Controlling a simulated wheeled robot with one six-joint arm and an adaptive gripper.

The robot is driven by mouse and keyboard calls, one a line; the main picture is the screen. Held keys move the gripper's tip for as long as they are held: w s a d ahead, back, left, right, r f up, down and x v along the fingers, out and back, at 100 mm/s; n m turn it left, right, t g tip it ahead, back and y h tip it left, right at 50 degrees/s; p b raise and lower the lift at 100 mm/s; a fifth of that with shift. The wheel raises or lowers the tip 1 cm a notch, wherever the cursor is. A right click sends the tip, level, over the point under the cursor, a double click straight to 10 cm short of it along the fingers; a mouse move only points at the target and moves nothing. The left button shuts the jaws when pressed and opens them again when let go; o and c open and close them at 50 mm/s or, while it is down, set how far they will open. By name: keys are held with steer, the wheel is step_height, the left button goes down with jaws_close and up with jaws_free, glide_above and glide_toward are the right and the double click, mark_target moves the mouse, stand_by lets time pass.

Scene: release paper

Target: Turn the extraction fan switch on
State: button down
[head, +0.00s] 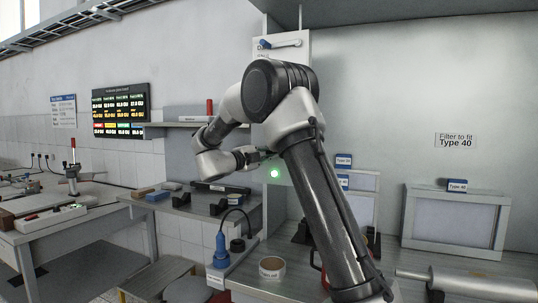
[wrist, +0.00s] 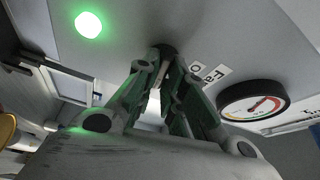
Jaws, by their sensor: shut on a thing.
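In the head view my gripper (head: 256,156) reaches the panel from the left, and the knob is hidden there.
A blue-tipped lever (head: 284,43) is higher on the panel. A shelf (head: 185,124) projects left.

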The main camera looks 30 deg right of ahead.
steer(key=shift+d+r+m, duration=0.1)
steer(key=shift+r+m, duration=0.1)
steer(key=shift+m, duration=0.8)
steer(key=shift+g+y, duration=0.3)
steer(key=c, duration=1.5)
jaws_free()
steer(key=shift+f, duration=0.1)
steer(key=v, duration=1.2)
